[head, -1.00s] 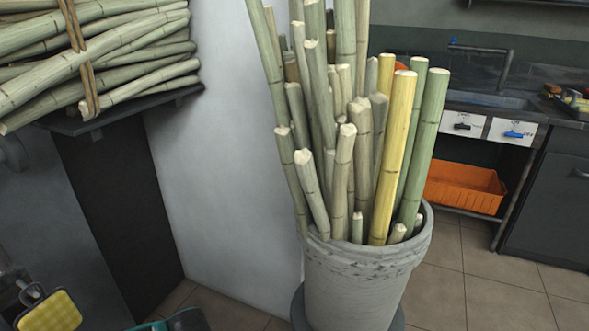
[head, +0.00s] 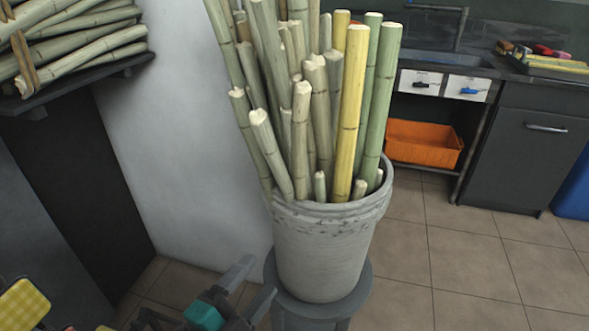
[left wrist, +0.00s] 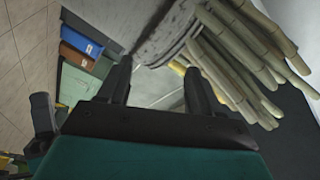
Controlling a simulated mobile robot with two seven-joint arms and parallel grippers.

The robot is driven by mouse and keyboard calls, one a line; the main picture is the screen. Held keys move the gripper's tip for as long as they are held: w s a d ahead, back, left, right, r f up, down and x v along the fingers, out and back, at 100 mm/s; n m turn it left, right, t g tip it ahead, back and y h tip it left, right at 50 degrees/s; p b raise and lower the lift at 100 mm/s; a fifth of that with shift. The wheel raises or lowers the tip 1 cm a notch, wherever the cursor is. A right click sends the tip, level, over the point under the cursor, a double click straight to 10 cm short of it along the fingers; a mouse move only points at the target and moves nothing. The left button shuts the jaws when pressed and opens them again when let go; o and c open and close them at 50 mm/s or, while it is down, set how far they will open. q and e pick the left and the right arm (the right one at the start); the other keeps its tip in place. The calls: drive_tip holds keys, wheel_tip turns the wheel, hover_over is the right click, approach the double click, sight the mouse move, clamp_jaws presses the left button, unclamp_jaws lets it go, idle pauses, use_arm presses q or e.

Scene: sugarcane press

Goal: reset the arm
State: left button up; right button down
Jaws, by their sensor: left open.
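My left gripper (head: 259,278) is at the bottom of the head view, low and just left of the grey bucket. Its two dark fingers are apart with nothing between them. In the left wrist view the open fingers (left wrist: 157,70) point toward the bucket side and floor. The right gripper is in neither view.
The grey bucket (head: 322,250) stands on a dark round stool (head: 355,290) and holds many upright canes, one yellow (head: 350,110). A shelf (head: 85,85) with bundled cane is at left. An orange bin (head: 424,145) sits under the counter. Tiled floor at right is clear.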

use_arm(q)
drive_tip(key=s+a+f+n+g+y, duration=0.35)
drive_tip(key=f+n, duration=0.25)
drive_tip(key=n, duration=0.2)
drive_tip(key=s+a+f+n+g+y, duration=0.2)
drive_tip(key=s+a+f+n+y, duration=0.15)
drive_tip(key=f+n, duration=0.35)
drive_tip(key=s+a+r+n+p, duration=0.1)
drive_tip(key=a+r+p, duration=0.3)
drive_tip(key=r+p, duration=0.9)
drive_tip(key=p, duration=0.4)
drive_tip(key=shift+r, duration=0.2)
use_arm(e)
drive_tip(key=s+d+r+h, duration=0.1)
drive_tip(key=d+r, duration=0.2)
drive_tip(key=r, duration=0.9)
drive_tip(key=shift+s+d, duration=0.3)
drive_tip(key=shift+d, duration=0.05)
use_arm(q)
drive_tip(key=shift+f+t, duration=0.1)
drive_tip(key=shift+t, duration=0.15)
drive_tip(key=shift+c, duration=0.2)
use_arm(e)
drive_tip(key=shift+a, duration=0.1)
